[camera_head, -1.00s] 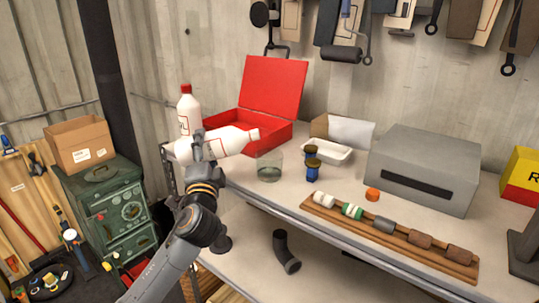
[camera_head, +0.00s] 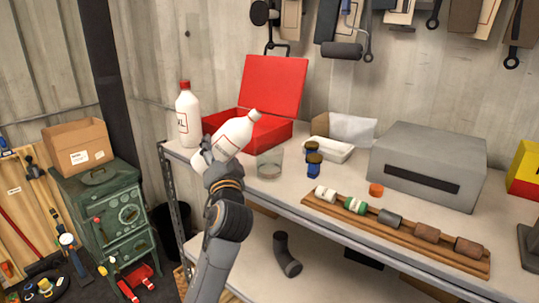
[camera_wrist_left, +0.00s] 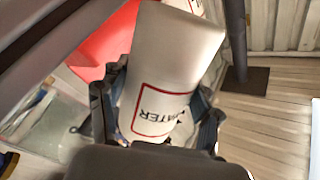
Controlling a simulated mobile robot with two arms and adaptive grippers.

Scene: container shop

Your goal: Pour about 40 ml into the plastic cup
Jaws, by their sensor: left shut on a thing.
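My left gripper (camera_head: 207,153) is shut around a white bottle (camera_head: 233,135), above the left end of the workbench. The bottle is tilted, with its neck up and to the right. In the left wrist view the bottle (camera_wrist_left: 172,75) lies between the fingers (camera_wrist_left: 157,112), and its red-framed label reads WATER. The clear plastic cup (camera_head: 270,164) stands upright on the bench, below and right of the bottle's neck. The bottle's mouth is apart from the cup and above it. Whether the cup holds liquid I cannot tell. My right gripper is not in view.
A red-capped white bottle (camera_head: 187,114) stands at the bench's left end. An open red case (camera_head: 275,90) is behind the held bottle.

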